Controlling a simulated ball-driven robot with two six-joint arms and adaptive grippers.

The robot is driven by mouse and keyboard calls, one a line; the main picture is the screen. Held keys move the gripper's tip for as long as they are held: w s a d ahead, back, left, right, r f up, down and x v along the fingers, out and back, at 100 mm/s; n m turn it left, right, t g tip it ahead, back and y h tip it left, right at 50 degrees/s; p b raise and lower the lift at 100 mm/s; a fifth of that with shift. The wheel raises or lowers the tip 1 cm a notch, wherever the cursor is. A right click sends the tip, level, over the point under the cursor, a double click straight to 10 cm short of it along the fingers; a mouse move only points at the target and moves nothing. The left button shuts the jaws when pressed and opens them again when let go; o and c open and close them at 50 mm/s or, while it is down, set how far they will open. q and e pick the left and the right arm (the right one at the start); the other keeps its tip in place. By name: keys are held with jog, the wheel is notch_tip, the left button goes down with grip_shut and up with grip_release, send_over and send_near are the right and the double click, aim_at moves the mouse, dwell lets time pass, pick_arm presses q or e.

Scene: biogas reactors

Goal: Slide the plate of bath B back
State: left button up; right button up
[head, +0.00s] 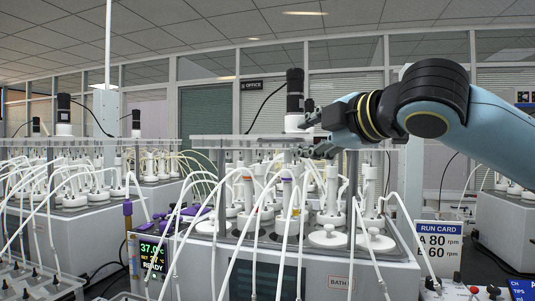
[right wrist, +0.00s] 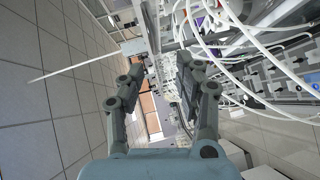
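The bath in the middle (head: 340,283) carries a tag reading "BATH"; its letter is not clearly legible. A thin clear plate (head: 235,141) lies level above its bottles, with a black stirrer motor (head: 295,88) standing over it. My right gripper (head: 308,132) comes in from the right at plate height, its fingers pointing left, near the motor's white base. The fingers are spread and empty, also in the right wrist view (right wrist: 160,72). I cannot tell whether a finger touches the plate. My left gripper is not in view.
White hoses (head: 215,240) arch over the bath front. Two white round lids (head: 327,236) sit at its front right. A display (head: 151,256) reads 37.0 and READY. A run card (head: 440,243) stands right. Another bath (head: 85,215) stands left.

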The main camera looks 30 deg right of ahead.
aim_at(281, 140)
jog(key=w+p, duration=0.1)
jog(key=w, duration=0.5)
jog(key=w+p, duration=0.1)
jog(key=w, duration=0.2)
jog(key=shift+d+f+p, duration=0.2)
jog(key=shift+d+p, duration=0.1)
jog(key=shift+p, duration=0.05)
jog(key=shift+w+f, duration=0.1)
jog(key=shift+w, duration=0.5)
jog(key=shift+f, duration=0.1)
grip_shut()
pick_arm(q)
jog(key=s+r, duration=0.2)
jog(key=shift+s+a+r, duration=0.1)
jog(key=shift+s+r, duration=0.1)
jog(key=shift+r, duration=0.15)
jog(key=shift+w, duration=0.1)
pick_arm(e)
jog(key=shift+d, duration=0.1)
